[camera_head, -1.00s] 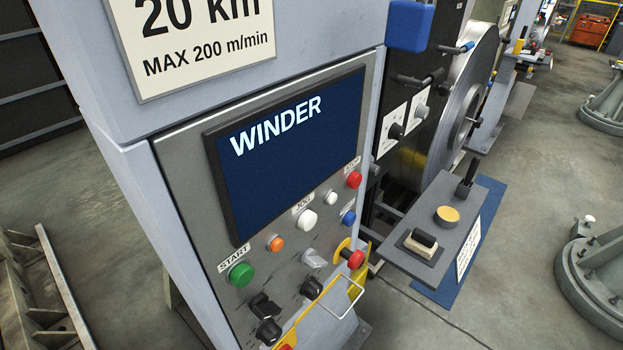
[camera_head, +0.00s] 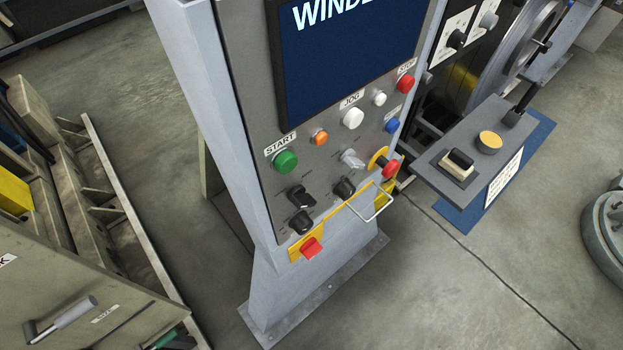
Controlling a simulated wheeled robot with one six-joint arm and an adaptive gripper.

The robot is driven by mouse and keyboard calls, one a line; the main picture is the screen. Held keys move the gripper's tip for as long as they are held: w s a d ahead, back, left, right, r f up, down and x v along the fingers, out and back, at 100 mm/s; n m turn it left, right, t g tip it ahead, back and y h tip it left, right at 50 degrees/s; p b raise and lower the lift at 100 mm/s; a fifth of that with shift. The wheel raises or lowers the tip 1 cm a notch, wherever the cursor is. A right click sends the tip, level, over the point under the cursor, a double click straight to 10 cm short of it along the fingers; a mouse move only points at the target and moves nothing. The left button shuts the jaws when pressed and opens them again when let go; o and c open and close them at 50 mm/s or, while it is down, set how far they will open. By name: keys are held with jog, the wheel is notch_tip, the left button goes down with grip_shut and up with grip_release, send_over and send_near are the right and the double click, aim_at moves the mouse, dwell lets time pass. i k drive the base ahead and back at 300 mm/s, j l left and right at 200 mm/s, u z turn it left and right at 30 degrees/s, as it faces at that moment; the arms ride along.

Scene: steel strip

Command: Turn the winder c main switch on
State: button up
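The winder control panel (camera_head: 260,110) fills the upper middle of the head view, with a dark blue screen (camera_head: 345,60) reading WINDER, its last letters cut off by the frame. At the panel's bottom left, a red switch handle (camera_head: 312,247) sits on a yellow plate (camera_head: 294,254); I cannot read a label there or tell its position for sure. No letter C shows on this panel. My gripper is not in view.
A red emergency button (camera_head: 390,169) on a yellow ring and a wire guard (camera_head: 374,211) stick out at the panel's right. A side shelf (camera_head: 447,190) juts out further right. A grey-green cabinet (camera_head: 75,300) stands lower left. Floor (camera_head: 420,300) is clear in front.

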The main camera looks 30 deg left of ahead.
aim_at(312, 247)
jog(key=u, duration=0.9)
